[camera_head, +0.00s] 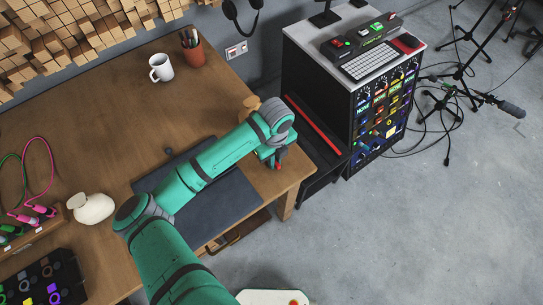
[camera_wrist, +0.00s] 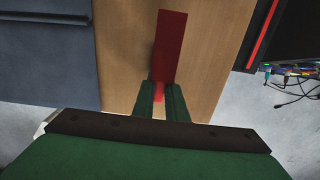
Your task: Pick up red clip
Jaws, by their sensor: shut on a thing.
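The red clip shows in the wrist view (camera_wrist: 169,42) as a long flat red piece over the wooden table. My gripper (camera_wrist: 161,92) is shut on its near end, with one dark green finger on each side. The clip reaches out ahead of the fingertips. A little red also shows at the gripper's tip in the head view (camera_head: 279,167), near the table's right corner. My forearm hides much of this area. I cannot tell whether the clip touches the table.
A dark mat (camera_head: 235,200) lies on the table (camera_head: 110,110) below my arm. A white mug (camera_head: 161,67) and a pen cup (camera_head: 193,48) stand at the back. A black rack with a white top (camera_head: 310,40) stands beyond the right edge. A white rounded object (camera_head: 93,208) sits at left.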

